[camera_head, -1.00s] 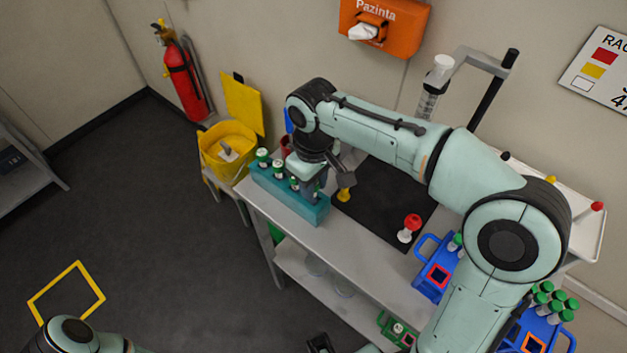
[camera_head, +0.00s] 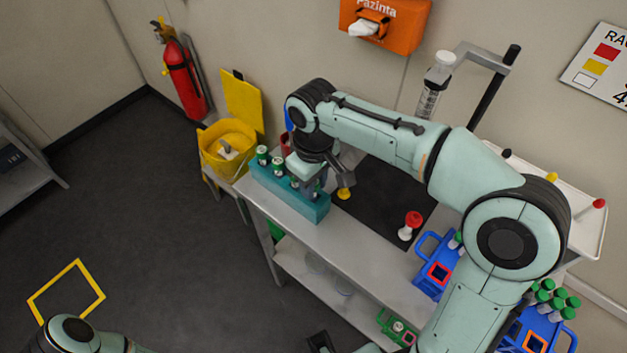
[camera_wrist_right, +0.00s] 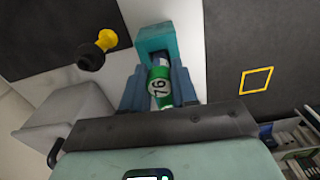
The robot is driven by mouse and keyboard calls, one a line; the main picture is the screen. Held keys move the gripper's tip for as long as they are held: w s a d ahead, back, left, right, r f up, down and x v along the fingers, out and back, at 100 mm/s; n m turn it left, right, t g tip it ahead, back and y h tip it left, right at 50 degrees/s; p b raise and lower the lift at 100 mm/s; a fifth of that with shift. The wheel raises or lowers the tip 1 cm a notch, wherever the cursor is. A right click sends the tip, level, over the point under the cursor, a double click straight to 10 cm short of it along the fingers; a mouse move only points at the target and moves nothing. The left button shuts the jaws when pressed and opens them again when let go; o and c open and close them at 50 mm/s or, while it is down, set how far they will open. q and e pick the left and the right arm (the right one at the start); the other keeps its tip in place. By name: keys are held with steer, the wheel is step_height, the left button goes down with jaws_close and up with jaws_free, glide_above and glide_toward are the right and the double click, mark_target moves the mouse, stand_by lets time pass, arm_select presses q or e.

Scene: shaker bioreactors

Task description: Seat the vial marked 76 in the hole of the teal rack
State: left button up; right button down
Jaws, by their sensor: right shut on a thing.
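The vial marked 76 (camera_wrist_right: 159,84) has a green cap with the number on a pale top. In the right wrist view it sits between the two fingers of my right gripper (camera_wrist_right: 160,92), which is shut on it. The teal rack (camera_head: 262,182) stands on the left end of the bench, with several green-capped vials in it. In the head view my right gripper (camera_head: 312,188) is over the rack's right end. The rack's end (camera_wrist_right: 153,33) shows just beyond the vial in the wrist view. The gripper hides the hole and the vial's lower part, so I cannot tell how deep it is.
A red-topped piece (camera_head: 411,226) stands farther right. Blue racks (camera_head: 430,283) are at the bench's right. A yellow bin (camera_head: 226,146) stands behind the teal rack.

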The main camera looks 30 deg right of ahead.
arm_select(q)
steer(key=shift+s+f, duration=0.1)
steer(key=shift+f, duration=0.2)
arm_select(e)
steer(key=shift+f, duration=0.55)
steer(key=c, duration=0.8)
jaws_free()
steer(key=shift+r, duration=0.1)
arm_select(q)
steer(key=r+p, duration=0.1)
steer(key=w+r, duration=0.1)
steer(key=r+p, duration=0.1)
steer(key=shift+w+r+p, duration=0.25)
steer(key=shift+w+p, duration=0.05)
arm_select(e)
step_height(320, 180, up, 13)
steer(key=shift+r, duration=0.1)
